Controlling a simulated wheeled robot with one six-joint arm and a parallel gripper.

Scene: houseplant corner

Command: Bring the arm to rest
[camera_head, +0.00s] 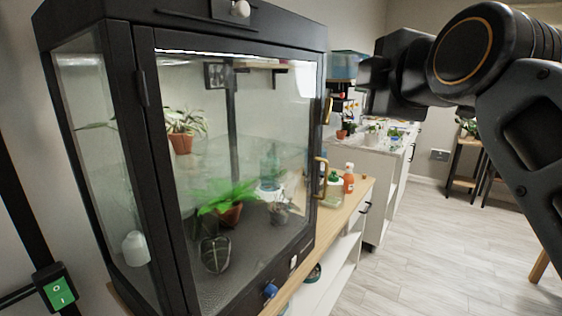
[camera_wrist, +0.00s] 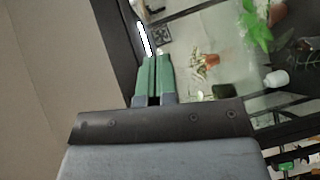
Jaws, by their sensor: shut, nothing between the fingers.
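My gripper (camera_wrist: 154,78) is shut and empty in the wrist view, its two green fingers pressed together. In the head view my arm reaches in from the right, with the gripper end (camera_head: 368,86) held in the air to the right of the glass cabinet (camera_head: 146,150). The fingers are hard to make out there. In the wrist view the cabinet shows turned on its side, beyond and to the right of the fingers. No contact between gripper and cabinet is visible.
The cabinet holds potted plants, including a bright green fern (camera_head: 226,197), and stands on a wooden-topped shelf (camera_head: 345,205). An orange bottle (camera_head: 348,178) stands beside it. A white counter (camera_head: 385,165) with small pots is behind. The floor (camera_head: 430,260) at right is mostly clear.

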